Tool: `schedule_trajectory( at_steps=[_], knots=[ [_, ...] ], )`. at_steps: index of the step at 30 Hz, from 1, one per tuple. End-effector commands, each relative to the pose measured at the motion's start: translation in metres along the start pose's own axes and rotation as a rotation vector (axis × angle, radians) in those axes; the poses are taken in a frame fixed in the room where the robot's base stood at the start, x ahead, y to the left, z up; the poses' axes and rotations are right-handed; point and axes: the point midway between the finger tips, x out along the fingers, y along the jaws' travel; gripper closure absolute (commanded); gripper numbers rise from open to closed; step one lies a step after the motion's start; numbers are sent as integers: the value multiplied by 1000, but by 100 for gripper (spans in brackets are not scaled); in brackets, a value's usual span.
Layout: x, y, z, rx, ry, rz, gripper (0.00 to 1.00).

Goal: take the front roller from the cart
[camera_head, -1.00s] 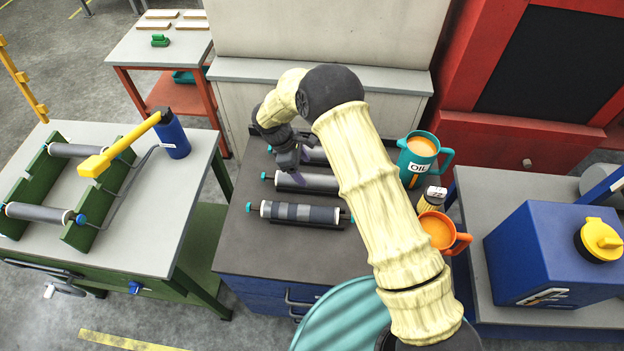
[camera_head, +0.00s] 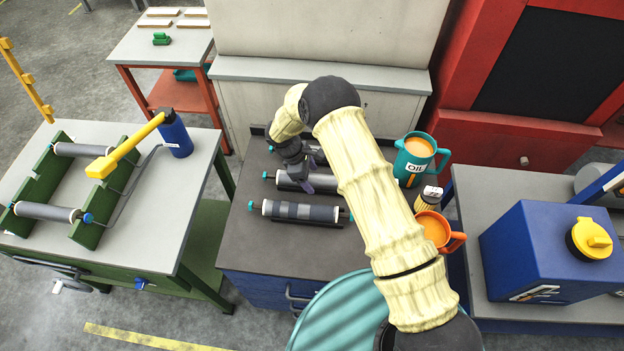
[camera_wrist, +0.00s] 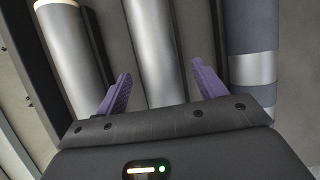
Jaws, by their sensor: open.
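Three rollers lie in parallel on the dark cart top (camera_head: 250,245). The nearest, front roller (camera_head: 285,209) is grey with dark bands; in the wrist view it is the banded roller (camera_wrist: 254,68) at the right, outside the jaws. The plain grey middle roller (camera_head: 325,182) runs between the two fingers in the wrist view (camera_wrist: 158,45). The far roller (camera_head: 317,156) is partly hidden by my arm; it is at the left in the wrist view (camera_wrist: 68,50). My gripper (camera_head: 312,186) is open, with purple fingers (camera_wrist: 160,78) spread over the middle roller. Contact cannot be told.
A teal OIL jug (camera_head: 412,160), a small jar (camera_head: 429,198) and an orange mug (camera_head: 434,230) stand at the cart's right side. A green-framed table (camera_head: 150,225) with rollers is at left. A blue box (camera_head: 540,255) stands at right. A teal round thing (camera_head: 335,315) is in front.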

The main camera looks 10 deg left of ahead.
Motion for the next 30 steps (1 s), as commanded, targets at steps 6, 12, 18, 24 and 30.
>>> schedule_trajectory(
  at_steps=[6,12,18,24,30],
  knots=[
    [0,0,0,0,0,0,30],
    [0,0,0,0,0,0,60],
    [0,0,0,0,0,0,99],
    [-2,1,0,0,0,2,100],
    [-7,1,2,1,1,3,100]
  ],
)
